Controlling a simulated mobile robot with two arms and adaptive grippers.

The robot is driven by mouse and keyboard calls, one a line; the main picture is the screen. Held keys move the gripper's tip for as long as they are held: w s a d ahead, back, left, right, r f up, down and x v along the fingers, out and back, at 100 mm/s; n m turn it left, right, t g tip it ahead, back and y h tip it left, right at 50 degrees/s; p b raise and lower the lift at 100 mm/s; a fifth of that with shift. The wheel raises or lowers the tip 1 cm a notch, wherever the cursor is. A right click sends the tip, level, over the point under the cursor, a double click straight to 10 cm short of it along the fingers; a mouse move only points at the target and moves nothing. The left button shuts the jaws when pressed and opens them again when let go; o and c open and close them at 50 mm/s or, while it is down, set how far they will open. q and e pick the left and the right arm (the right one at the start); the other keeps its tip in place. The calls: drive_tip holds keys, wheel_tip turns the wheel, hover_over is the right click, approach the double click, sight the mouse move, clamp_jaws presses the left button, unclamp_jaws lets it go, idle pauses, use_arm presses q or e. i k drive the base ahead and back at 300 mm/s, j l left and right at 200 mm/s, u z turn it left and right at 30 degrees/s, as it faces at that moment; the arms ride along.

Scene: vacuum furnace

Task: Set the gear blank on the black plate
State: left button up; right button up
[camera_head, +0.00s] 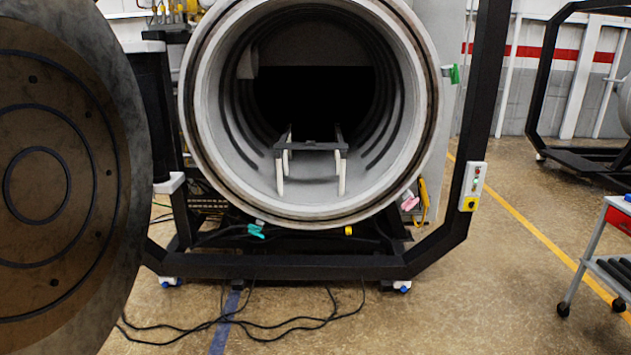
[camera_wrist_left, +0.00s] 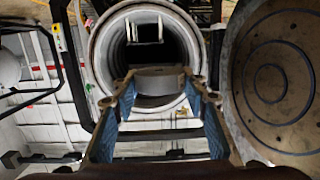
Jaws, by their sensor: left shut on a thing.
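The black plate (camera_head: 311,147) lies across the pale support rails inside the open round furnace chamber, in the middle of the head view. It looks bare there. In the left wrist view, which is turned upside down, the furnace stands behind my left gripper (camera_wrist_left: 158,88). The gripper's two blue-padded fingers are shut on the gear blank (camera_wrist_left: 158,84), a grey round thick disc. The gear blank is held in front of the chamber mouth, apart from the plate. Neither gripper shows in the head view, and my right gripper is in neither view.
The furnace chamber's round rim (camera_head: 432,110) surrounds the opening. The heavy round door (camera_head: 110,240) stands open at the left. A black frame (camera_head: 300,267) runs low in front of the chamber. Cables (camera_head: 260,325) lie on the floor. A red-and-grey cart (camera_head: 612,225) stands at the right.

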sight(291, 145)
drive_tip(key=i, duration=3.45)
drive_tip(key=i+z, duration=0.25)
drive_tip(key=i, duration=0.45)
drive_tip(key=i+j+z, duration=0.1)
drive_tip(key=i+z, duration=0.15)
drive_tip(key=i, duration=0.4)
